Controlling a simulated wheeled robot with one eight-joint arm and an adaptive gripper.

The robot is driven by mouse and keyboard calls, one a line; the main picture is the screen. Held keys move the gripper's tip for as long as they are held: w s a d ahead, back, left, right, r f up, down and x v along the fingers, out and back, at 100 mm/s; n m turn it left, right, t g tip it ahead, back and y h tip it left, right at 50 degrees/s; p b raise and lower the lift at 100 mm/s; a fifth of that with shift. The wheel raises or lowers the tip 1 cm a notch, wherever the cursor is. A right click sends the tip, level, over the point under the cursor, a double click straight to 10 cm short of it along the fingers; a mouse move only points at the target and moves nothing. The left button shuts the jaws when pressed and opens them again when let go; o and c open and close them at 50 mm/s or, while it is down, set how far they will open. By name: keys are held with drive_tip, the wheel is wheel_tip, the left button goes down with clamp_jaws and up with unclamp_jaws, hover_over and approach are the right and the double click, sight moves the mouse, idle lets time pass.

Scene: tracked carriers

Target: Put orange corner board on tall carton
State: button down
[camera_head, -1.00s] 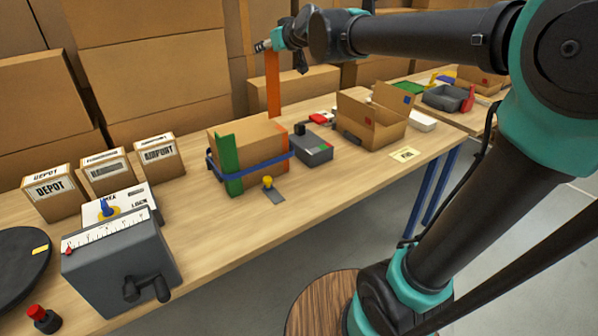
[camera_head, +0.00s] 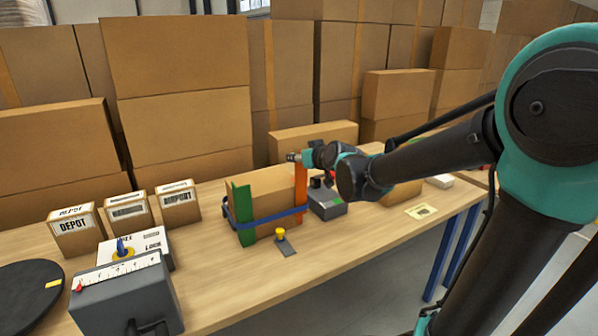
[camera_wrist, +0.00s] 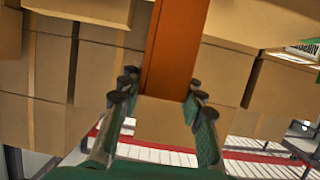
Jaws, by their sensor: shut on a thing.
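A tan carton (camera_head: 268,183) stands on the table in the head view. A green corner board (camera_head: 243,212) is upright at its left front edge, and a blue strap (camera_head: 268,219) runs around it. My gripper (camera_head: 297,157) is shut on the upper end of the orange corner board (camera_head: 301,186), which also shows between the fingers (camera_wrist: 160,95) in the wrist view as an orange strip (camera_wrist: 176,45). The board hangs upright at the carton's right front edge. I cannot tell whether it touches the carton or how its lower end sits against the strap.
A grey device (camera_head: 327,206) stands close right of the carton. A yellow-knobbed piece (camera_head: 281,236) lies in front. Three labelled boxes, one marked DEPOT (camera_head: 76,230), and a grey crank box (camera_head: 128,298) are at left. Large cartons (camera_head: 180,90) stack behind. My arm hides much of the right side.

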sight(302, 170)
drive_tip(key=shift+f, duration=2.65)
drive_tip(key=c, duration=1)
unclamp_jaws()
drive_tip(key=shift+s+r, duration=0.15)
drive_tip(key=shift+r, duration=0.05)
drive_tip(key=v, duration=1.2)
drive_tip(key=s+d+f+m+g+h, duration=0.3)
drive_tip(key=s+d+f+g, duration=0.1)
drive_tip(key=s+d+f, duration=0.4)
drive_tip(key=s+d+f+m+g+h, duration=0.3)
drive_tip(key=s+d+f, duration=0.6)
drive_tip(key=d+f, duration=0.3)
wheel_tip(302, 170, down, 3)
drive_tip(key=shift+s+f+g+h, duration=0.1)
drive_tip(key=shift+s+g+h, duration=0.1)
drive_tip(key=shift+g+h, duration=0.3)
